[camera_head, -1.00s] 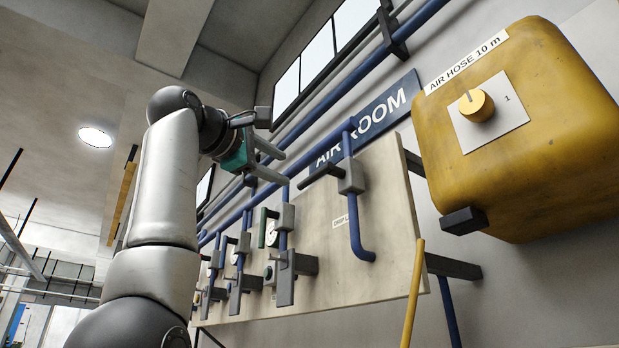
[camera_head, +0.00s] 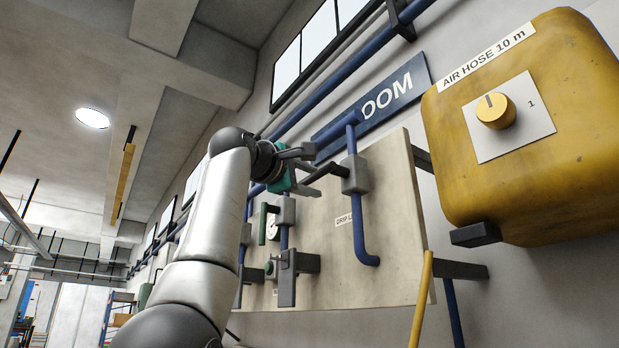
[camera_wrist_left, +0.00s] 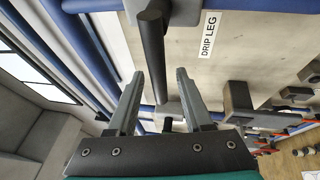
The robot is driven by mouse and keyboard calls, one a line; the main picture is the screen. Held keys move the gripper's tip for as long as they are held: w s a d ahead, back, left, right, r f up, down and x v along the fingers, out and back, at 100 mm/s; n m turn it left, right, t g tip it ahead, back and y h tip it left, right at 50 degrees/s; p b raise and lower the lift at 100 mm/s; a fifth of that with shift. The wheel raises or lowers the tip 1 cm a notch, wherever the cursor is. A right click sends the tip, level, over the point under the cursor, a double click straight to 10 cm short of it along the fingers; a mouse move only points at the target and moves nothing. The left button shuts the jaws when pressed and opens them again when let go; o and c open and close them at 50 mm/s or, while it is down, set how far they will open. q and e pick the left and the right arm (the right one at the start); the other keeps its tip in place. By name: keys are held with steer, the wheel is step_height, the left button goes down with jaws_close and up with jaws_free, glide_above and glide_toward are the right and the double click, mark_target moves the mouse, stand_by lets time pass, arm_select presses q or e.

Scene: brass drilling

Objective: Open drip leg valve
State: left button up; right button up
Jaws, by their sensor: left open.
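The drip leg valve has a grey body (camera_head: 355,174) on a blue pipe (camera_head: 357,235) that bends at the bottom. Its dark lever handle (camera_head: 328,171) sticks out to the left toward my left gripper (camera_head: 312,170). In the left wrist view the lever (camera_wrist_left: 152,55) runs down between the two open fingers of my left gripper (camera_wrist_left: 160,76). Neither finger is clearly closed on it, and I cannot tell how deep the lever sits. The "DRIP LEG" label (camera_wrist_left: 209,35) is beside it. My right gripper is not in view.
The pale board (camera_head: 395,230) carries other valves, one with a grey body (camera_head: 287,278), below my left gripper. A yellow hose box (camera_head: 560,130) with a knob (camera_head: 495,110) hangs at the right. A yellow bar (camera_head: 421,300) stands in front of the board's lower right.

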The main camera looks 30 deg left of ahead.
arm_select(q)
jaws_close()
stand_by(1.4)
